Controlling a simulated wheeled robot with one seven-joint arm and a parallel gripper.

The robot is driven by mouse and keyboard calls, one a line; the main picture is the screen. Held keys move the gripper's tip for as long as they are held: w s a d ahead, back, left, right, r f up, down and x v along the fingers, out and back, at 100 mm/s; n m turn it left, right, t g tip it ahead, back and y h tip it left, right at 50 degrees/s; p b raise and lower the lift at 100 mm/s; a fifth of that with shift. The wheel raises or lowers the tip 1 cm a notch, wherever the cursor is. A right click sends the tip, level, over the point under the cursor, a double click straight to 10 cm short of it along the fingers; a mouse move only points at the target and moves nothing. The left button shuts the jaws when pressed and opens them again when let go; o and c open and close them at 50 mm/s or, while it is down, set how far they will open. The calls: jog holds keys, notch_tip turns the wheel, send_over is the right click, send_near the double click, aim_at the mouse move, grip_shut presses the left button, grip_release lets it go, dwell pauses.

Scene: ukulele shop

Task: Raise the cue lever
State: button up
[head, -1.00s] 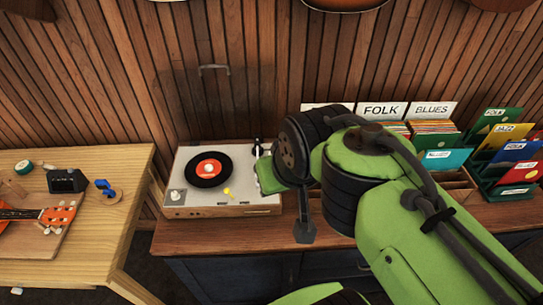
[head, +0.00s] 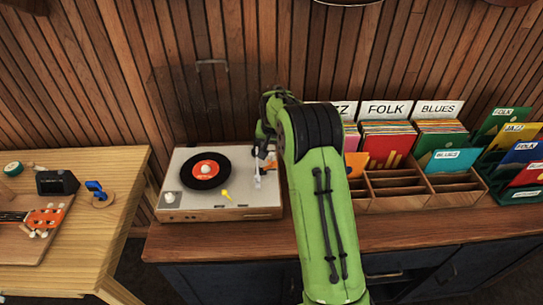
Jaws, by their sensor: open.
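The record player (head: 175,200) stands on the dark wooden cabinet, its clear lid up and a black record (head: 206,171) with a red label on its platter. The pale tonearm (head: 258,178) lies along the right side of the deck, off the record. The cue lever is too small to make out, somewhere around the tonearm base, where my arm partly covers the view. My gripper (head: 264,138) is over the back right of the deck, close to the tonearm base. It is open, mostly hidden behind my arm, and any contact cannot be told.
A wooden record rack (head: 400,190) with jazz, folk and blues sleeves stands right of my arm. More coloured sleeves (head: 520,150) stand at the far right. A light wooden workbench (head: 100,235) with an orange ukulele headstock (head: 45,218) is at the left. A yellow piece (head: 227,195) sits on the deck.

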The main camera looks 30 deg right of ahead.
aim_at(272, 154)
jog(key=x, duration=0.8)
grip_shut()
